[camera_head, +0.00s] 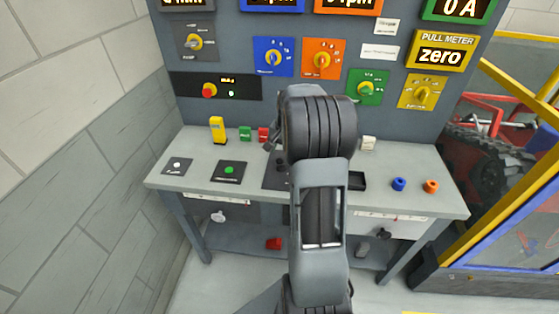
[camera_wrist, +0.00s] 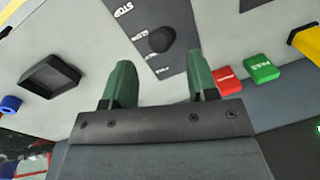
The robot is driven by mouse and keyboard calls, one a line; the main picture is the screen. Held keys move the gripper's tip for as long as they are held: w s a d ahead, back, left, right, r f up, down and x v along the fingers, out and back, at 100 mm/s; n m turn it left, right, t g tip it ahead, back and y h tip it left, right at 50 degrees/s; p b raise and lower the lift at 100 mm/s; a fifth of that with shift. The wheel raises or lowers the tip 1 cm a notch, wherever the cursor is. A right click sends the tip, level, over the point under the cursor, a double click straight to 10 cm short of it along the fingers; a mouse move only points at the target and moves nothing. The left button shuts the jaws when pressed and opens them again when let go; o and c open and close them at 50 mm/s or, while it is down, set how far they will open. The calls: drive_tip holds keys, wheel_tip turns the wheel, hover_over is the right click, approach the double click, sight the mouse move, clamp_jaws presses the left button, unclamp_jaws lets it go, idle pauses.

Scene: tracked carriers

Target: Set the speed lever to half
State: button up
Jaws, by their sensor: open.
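The speed lever's dark plate (camera_wrist: 178,62) lies on the bench top, with white labels along one side; STOP reads at its far end and the others are hard to read. The lever's round black knob (camera_wrist: 161,39) stands on the plate, seen nearly end on, so its exact setting is unclear. My gripper (camera_wrist: 158,76) is open and empty, its two green fingers apart. In the wrist view the knob is beyond the fingertips, roughly in line with the gap, and not between them. In the head view my arm covers much of the plate (camera_head: 272,182) and hides the fingers.
Red (camera_wrist: 226,80) and green (camera_wrist: 262,69) blocks and a yellow block (camera_head: 218,129) stand on the bench near the plate. A dark open tray (camera_head: 357,181), a blue ring (camera_head: 399,184) and an orange ring (camera_head: 431,186) are to the right. A dial panel rises behind.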

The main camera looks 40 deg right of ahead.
sight(280, 159)
drive_tip(key=shift+w+a+f, duration=0.15)
drive_tip(key=shift+f, duration=1.25)
drive_tip(key=shift+w+a+f, duration=0.1)
drive_tip(key=shift+w+f, duration=0.05)
drive_tip(key=shift+f, duration=1.2)
clamp_jaws()
drive_tip(key=shift+a, duration=0.1)
